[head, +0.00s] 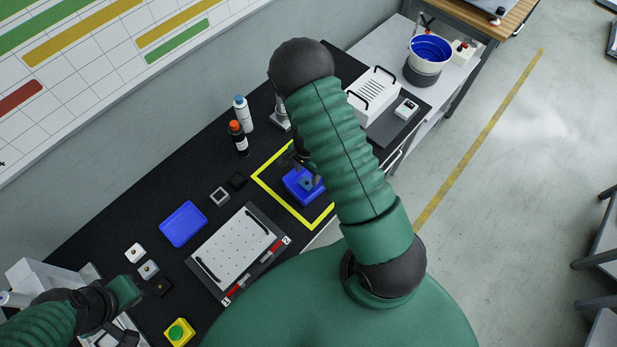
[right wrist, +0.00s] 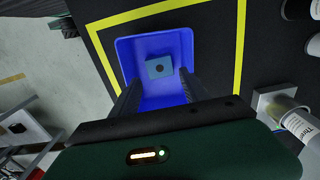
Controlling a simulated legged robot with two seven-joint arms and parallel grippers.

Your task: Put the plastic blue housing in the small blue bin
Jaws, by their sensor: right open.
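The small blue bin (head: 293,193) sits inside a yellow taped square on the black bench; it fills the middle of the right wrist view (right wrist: 131,57). The blue housing (right wrist: 160,67), a small block with a dark round hole, shows within the bin's outline, apparently on its floor. My right gripper (right wrist: 159,78) is open, its two dark fingers reaching over the bin on either side of the housing's near edge. In the head view my right gripper (head: 304,170) is partly hidden by my arm. My left gripper (head: 125,292) is at the lower left; its jaws are unclear.
A wider blue tray (head: 183,224) and a white perforated plate (head: 236,246) lie left of the square. Small blocks (head: 149,269) and a yellow box with a green button (head: 179,332) lie further left. Bottles (head: 239,138) stand behind. A white case (head: 374,92) is at the right.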

